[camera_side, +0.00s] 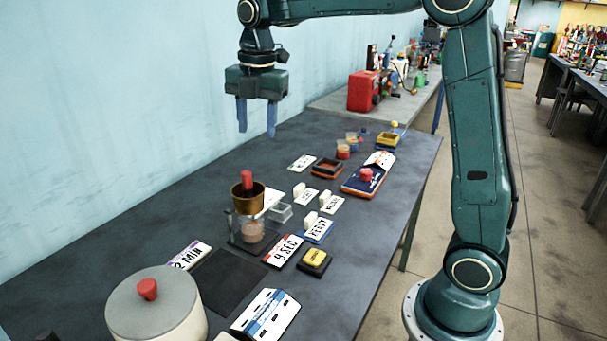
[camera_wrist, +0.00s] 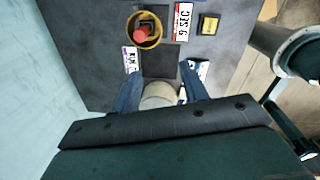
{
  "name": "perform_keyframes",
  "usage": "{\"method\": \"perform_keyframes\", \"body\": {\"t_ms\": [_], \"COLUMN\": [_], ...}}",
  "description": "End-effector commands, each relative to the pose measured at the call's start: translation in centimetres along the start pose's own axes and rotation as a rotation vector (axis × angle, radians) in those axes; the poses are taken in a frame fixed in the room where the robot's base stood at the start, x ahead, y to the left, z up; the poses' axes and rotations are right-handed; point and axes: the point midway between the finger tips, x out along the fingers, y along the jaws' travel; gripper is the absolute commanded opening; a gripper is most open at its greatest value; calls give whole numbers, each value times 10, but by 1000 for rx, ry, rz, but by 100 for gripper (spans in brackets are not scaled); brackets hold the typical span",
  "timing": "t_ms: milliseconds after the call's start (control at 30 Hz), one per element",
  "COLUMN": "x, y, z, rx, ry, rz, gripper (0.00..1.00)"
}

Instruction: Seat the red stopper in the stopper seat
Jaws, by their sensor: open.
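A red stopper (camera_side: 247,181) stands upright in the mouth of a brass funnel-like cup (camera_side: 248,203), above a clear vessel (camera_side: 252,232) with orange-brown contents. The wrist view shows the stopper (camera_wrist: 140,35) inside the cup's brass rim (camera_wrist: 157,41). My gripper (camera_side: 257,132) is open and empty, fingers pointing down, high above the table and clear of the stopper. In the wrist view my gripper (camera_wrist: 160,88) has its fingers apart, with the pale pot (camera_wrist: 158,96) far below between them. I cannot tell which part is the stopper seat; the cup's inside is mostly hidden.
A pale lidded pot (camera_side: 150,312) with a red knob stands in front. A dark square pad (camera_side: 222,280), a "9 SEC" card (camera_side: 283,252) and a yellow-topped block (camera_side: 314,261) lie nearby. The wall is on the left.

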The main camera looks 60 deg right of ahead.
Motion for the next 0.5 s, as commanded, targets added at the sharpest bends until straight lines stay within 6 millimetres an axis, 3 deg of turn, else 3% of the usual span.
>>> {"method": "perform_keyframes", "body": {"t_ms": [200,500], "x": [-20,-29], "y": [-44,-106], "z": [-22,-50], "rx": [325,778], "ry": [-11,19], "rz": [76,181], "gripper": [44,44]}}
